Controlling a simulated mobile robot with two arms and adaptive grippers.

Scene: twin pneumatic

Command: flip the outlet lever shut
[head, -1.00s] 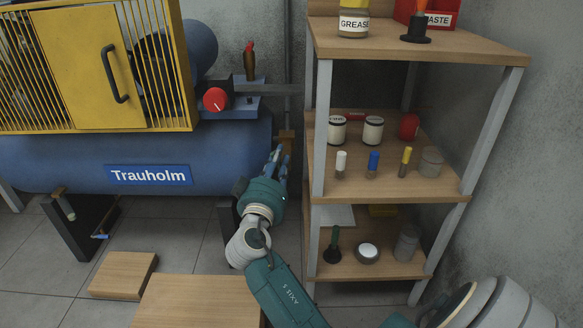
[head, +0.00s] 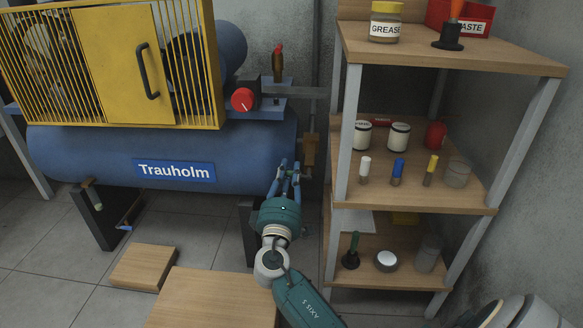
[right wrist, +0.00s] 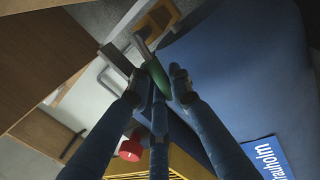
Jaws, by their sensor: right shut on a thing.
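The outlet valve is a brass-coloured body (head: 310,150) on the pipe at the right end of the blue compressor tank. It also shows at the top of the right wrist view (right wrist: 160,17). Its lever has a grey metal arm and a green grip (right wrist: 157,76). My right gripper (head: 285,168) is at the lever, just left of and below the valve body in the head view. In the right wrist view its blue fingers (right wrist: 155,88) are shut around the green grip, which they partly hide. My left gripper is not in view.
A wooden shelf rack (head: 345,200) with jars and small bottles stands close on the right. A red knob (head: 242,99) sits on the compressor above my gripper.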

